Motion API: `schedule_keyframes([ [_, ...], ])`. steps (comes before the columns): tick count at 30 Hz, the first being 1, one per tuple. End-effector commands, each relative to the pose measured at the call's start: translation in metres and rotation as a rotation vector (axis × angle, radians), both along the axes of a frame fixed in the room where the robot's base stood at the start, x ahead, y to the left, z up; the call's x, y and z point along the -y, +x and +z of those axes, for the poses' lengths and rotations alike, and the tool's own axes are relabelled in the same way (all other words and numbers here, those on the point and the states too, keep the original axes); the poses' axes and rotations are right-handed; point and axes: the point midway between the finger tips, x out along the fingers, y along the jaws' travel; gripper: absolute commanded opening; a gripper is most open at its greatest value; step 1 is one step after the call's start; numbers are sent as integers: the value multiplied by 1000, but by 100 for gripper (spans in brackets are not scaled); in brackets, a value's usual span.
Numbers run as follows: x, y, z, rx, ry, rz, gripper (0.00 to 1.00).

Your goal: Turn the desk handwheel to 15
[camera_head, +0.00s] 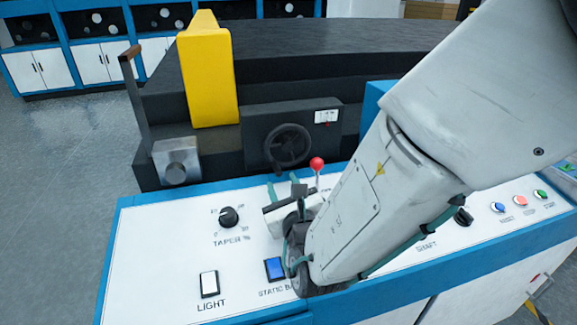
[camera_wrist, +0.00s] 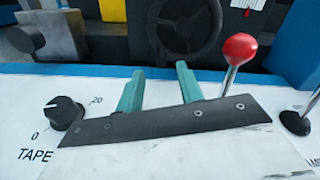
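The handwheel (camera_head: 288,146) is a black spoked wheel on the front of a dark block behind the white desk panel. It also shows in the wrist view (camera_wrist: 187,27), cut by the top edge. A small white scale plate (camera_head: 326,116) with a red mark sits on the block to the wheel's upper right; its reading is too small to tell. My gripper (camera_head: 283,182) is above the desk panel, in front of and below the wheel, and apart from it. Its two green fingers (camera_wrist: 160,68) are spread with nothing between them.
A red-knobbed lever (camera_head: 317,164) stands right of my fingers, close by. A black TAPER knob (camera_head: 229,217) is to the left. LIGHT (camera_head: 209,284) and blue static (camera_head: 275,269) switches lie nearer. A yellow upright (camera_head: 208,75) rises behind, left of the wheel.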

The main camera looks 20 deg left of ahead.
Motion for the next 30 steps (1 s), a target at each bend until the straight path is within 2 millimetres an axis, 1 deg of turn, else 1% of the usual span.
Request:
schedule_keyframes([
  [1, -4, 9, 0, 1, 0, -3, 37],
  [3, -10, 18, 0, -1, 1, -3, 37],
  [6, -17, 30, 0, 0, 2, -4, 37],
  [9, -22, 38, 0, -1, 2, -3, 37],
  [13, -25, 43, 0, -1, 2, -3, 37],
  [20, -25, 44, 0, -1, 2, -3, 37],
  [21, -25, 44, 0, -1, 2, -3, 26],
  [24, -25, 44, 0, -1, 2, -4, 0],
  [30, -24, 44, -1, 12, -19, -4, 0],
])
